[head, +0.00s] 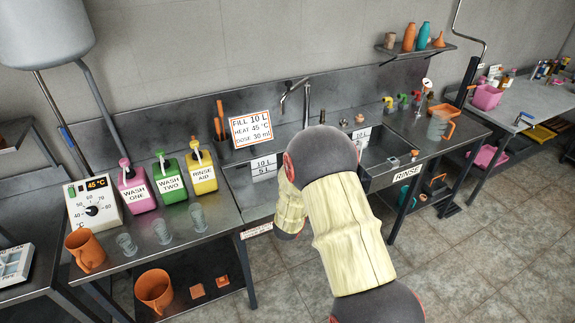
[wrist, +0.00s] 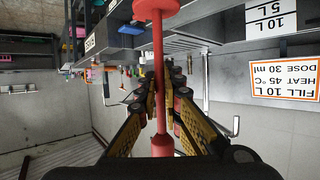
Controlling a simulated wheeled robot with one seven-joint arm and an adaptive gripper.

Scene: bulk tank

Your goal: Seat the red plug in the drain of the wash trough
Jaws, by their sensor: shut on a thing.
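The red plug (wrist: 158,50) is a long red stem with a wide round flange at its end, seen at the top of the wrist view. My gripper (wrist: 165,82) is shut on its stem, and the flange sticks out beyond the fingers. In the head view my arm hides both gripper and plug. The wash trough (head: 243,184) is the left basin, with 10 L and 5 L marks on its back wall. Its marked wall also shows at the top right of the wrist view (wrist: 240,27), upside down. Its drain is not visible, and my arm covers part of the trough.
The rinse trough (head: 388,152) is to the right. A faucet (head: 307,100) rises behind the basins. The sign (head: 250,129) stands at the back. Pink, green and yellow (head: 201,171) dispensers, clear cups and an orange jug (head: 86,250) stand left. A shelf (head: 417,52) hangs above.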

